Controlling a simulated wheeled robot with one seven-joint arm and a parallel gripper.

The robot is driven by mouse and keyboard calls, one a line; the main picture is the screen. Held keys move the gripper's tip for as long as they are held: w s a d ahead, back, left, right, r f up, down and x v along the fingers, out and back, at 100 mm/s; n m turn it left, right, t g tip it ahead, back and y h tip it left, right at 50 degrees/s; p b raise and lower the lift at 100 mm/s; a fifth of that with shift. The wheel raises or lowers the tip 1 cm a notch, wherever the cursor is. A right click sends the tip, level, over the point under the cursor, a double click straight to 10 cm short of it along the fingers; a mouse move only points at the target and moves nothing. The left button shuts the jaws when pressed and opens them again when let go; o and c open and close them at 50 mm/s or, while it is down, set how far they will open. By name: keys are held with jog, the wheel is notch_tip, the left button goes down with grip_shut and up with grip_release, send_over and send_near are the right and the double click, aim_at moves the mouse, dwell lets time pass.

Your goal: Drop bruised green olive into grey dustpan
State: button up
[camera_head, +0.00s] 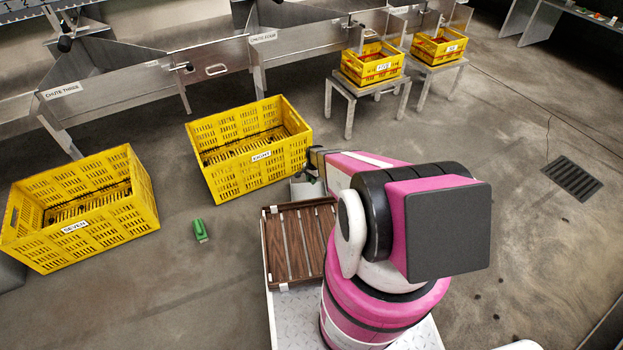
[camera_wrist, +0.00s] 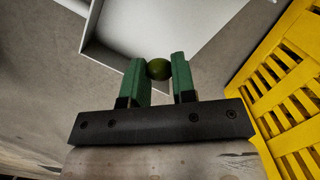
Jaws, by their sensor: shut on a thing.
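My gripper (camera_wrist: 158,72) has green fingers, shut on a small dark green olive (camera_wrist: 159,69) between their tips in the wrist view. Bruising on it is too small to make out. A pale grey, shallow pan with raised edges, which looks like the grey dustpan (camera_wrist: 150,28), lies beyond and below the fingertips in the wrist view. The olive appears in front of the pan's surface, apart from it. In the head view, part of the grey pan (camera_head: 305,189) shows beside my arm; the arm hides the fingers and olive.
A yellow crate labelled EIGHT (camera_head: 232,196) stands close beside the pan; its slotted wall (camera_wrist: 290,85) fills the wrist view's right side. A crate labelled SEVEN (camera_head: 142,215) stands left. A small green object (camera_head: 200,231) lies on open floor. A brown slatted tray (camera_head: 301,246) is near my arm.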

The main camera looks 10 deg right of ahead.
send_over(311, 192)
jog(key=shift+s+d+f, duration=0.1)
jog(key=shift+s+f, duration=0.05)
jog(key=shift+f, duration=2.1)
jog(key=o, duration=1)
jog(key=shift+r, duration=0.1)
jog(key=r, duration=0.7)
jog(key=w+d+r, duration=0.1)
jog(key=r, duration=0.2)
jog(key=shift+r, duration=0.3)
